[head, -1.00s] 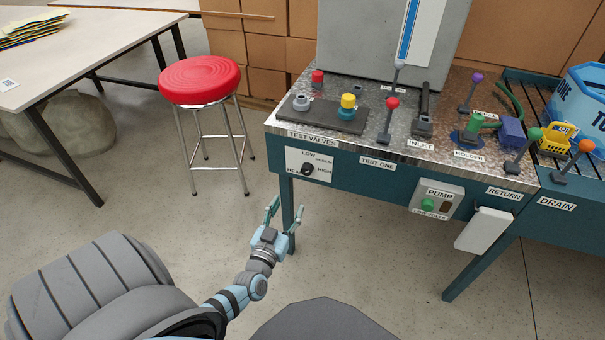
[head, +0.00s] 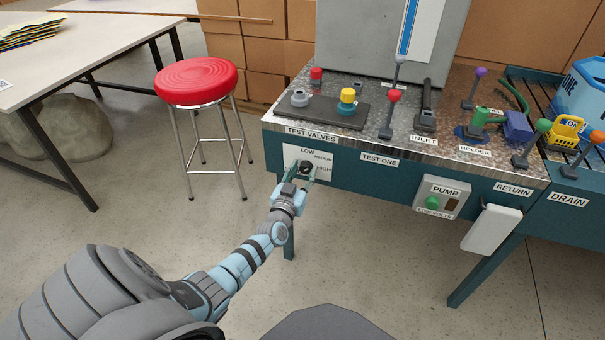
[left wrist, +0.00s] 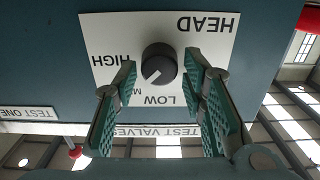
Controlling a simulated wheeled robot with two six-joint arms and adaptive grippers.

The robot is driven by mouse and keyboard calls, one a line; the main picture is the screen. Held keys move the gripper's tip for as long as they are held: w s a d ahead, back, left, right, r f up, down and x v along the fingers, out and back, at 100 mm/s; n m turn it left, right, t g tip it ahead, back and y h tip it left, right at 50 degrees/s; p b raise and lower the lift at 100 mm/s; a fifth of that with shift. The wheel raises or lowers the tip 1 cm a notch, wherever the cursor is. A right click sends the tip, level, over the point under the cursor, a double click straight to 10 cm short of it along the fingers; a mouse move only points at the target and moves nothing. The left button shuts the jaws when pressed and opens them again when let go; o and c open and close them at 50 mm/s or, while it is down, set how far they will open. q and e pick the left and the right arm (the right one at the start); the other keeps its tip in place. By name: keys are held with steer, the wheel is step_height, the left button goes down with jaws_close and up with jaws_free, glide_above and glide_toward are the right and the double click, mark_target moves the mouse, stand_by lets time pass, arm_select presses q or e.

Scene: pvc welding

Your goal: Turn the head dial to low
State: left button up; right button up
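The head dial (head: 305,167) is a dark round knob on a white plate (left wrist: 110,35) on the blue-green front panel. The plate shows inverted in the left wrist view, with HEAD, HIGH, LOW and a partly hidden medium label. The knob (left wrist: 160,63) has a white pointer line aimed between LOW and HIGH, towards the medium label. My left gripper (head: 302,174) is at the plate. In the left wrist view its green-padded fingers (left wrist: 162,72) are open on either side of the knob, with small gaps visible. My right gripper is out of view.
The bench top (head: 380,138) above the dial carries several valves and levers. The pump switch box (head: 441,197) and a white box (head: 489,230) are farther right on the front. A red stool (head: 196,82) stands to the left. The floor between is clear.

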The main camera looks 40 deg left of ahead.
arm_select(q)
steer(key=c, duration=0.7)
steer(key=shift+n, duration=0.4)
steer(key=n, duration=0.4)
steer(key=shift+f, duration=0.1)
steer(key=shift+n, duration=2.1)
steer(key=o, duration=1.2)
steer(key=shift+a, duration=0.1)
steer(key=shift+c, duration=0.2)
